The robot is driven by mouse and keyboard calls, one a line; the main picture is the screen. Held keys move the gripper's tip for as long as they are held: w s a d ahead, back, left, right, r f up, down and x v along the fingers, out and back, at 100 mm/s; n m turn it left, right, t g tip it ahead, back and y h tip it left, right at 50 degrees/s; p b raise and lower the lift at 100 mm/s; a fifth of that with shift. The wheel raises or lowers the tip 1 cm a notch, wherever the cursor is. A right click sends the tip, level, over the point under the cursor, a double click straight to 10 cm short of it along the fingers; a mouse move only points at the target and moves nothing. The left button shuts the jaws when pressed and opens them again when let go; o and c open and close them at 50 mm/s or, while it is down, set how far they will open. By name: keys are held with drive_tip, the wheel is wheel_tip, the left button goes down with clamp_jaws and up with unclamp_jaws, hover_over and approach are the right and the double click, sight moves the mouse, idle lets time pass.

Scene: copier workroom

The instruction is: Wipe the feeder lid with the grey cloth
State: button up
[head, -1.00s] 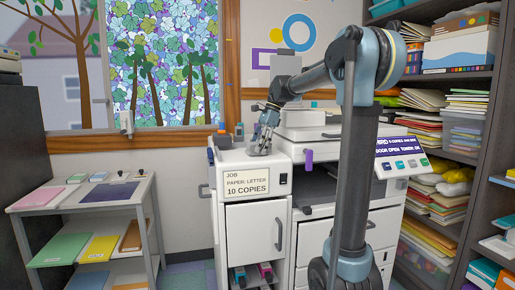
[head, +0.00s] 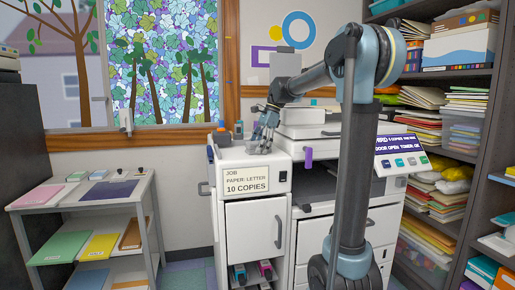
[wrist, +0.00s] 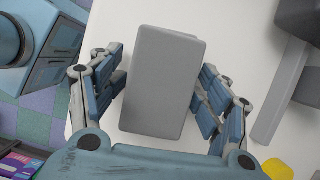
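The grey cloth (wrist: 163,82) shows in the wrist view as a folded, block-like grey piece on a white top. My gripper (wrist: 163,88) has one finger on each side of it. The fingers are spread wide, with a narrow gap at the left and the right finger very close to its edge. In the head view my gripper (head: 266,138) is low over the white cabinet top (head: 238,155), left of the copier. The feeder lid seems to be the white upper part of the copier (head: 312,116), just right of my gripper; my arm partly hides it.
Small bottles (head: 238,129) stand at the back of the cabinet top. A purple tab (head: 308,158) sticks out at the copier's front. A paper cart (head: 150,200) stands at left, and full shelves (head: 470,95) at right. A window is behind.

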drive_tip(key=shift+r, duration=0.1)
drive_tip(key=shift+r, duration=0.45)
drive_tip(key=v, duration=1.7)
drive_tip(key=shift+w, duration=0.3)
drive_tip(key=shift+d, duration=0.1)
drive_tip(key=s+d+f+n+t+h, duration=0.1)
drive_tip(key=s+d+f+n, duration=0.3)
drive_tip(key=s+f, duration=0.7)
drive_tip(key=s+d+f+n+t+h, duration=0.1)
drive_tip(key=s+d+f+n, duration=0.4)
drive_tip(key=s+f, duration=0.7)
drive_tip(key=s+d+f+n+t+h, duration=0.1)
drive_tip(key=s+d+f+n, duration=0.4)
drive_tip(key=s+f, duration=0.6)
wheel_tip(320, 180, down, 9)
drive_tip(key=shift+s+d+f+t+h, duration=0.2)
drive_tip(key=shift+s+d+t+h, duration=0.2)
drive_tip(key=shift+d+h, duration=0.1)
